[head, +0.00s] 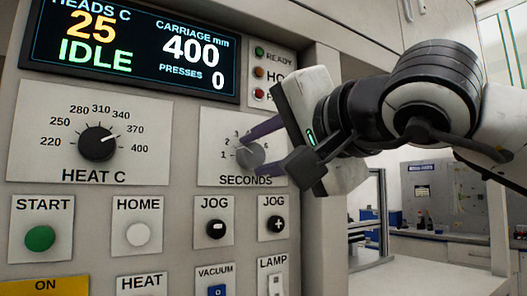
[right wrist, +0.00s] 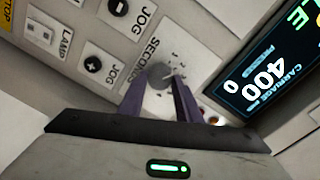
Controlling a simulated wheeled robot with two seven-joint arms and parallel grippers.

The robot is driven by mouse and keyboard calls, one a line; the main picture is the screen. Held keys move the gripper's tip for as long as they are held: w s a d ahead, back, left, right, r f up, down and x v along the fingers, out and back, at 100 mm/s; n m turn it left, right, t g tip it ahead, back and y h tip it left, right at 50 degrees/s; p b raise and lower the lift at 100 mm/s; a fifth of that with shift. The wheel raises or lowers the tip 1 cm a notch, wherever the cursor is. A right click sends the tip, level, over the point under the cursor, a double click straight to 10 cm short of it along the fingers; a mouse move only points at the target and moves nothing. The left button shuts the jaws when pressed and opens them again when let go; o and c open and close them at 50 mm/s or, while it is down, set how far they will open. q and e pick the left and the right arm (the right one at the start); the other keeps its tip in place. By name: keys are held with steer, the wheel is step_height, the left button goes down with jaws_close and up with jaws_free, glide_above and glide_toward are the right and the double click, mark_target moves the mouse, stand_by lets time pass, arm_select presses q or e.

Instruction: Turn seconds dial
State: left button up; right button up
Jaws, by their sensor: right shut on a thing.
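The seconds dial (head: 251,156) is a small grey knob on a pale plate marked SECONDS (head: 213,174), with numbers around it. The numbers 1, 2, 3 and 6 show; others are hidden by a finger. My right gripper (head: 249,153) comes in from the right, with its two purple fingers on either side of the knob, shut on it. The right wrist view also shows the dial (right wrist: 159,76) between the fingertips of the right gripper (right wrist: 157,88). I cannot read for certain which number the knob points to. My left gripper is not in view.
The black heat dial (head: 97,143) sits left of the seconds plate. Below are the green START button (head: 40,238), HOME button (head: 138,235) and two black JOG buttons (head: 216,229). The display (head: 140,45) above reads IDLE. Indicator lamps (head: 259,73) are close above the gripper.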

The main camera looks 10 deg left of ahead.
steer(key=n, duration=0.3)
steer(key=shift+n, duration=1.3)
steer(key=o, duration=1)
steer(key=shift+o, duration=0.2)
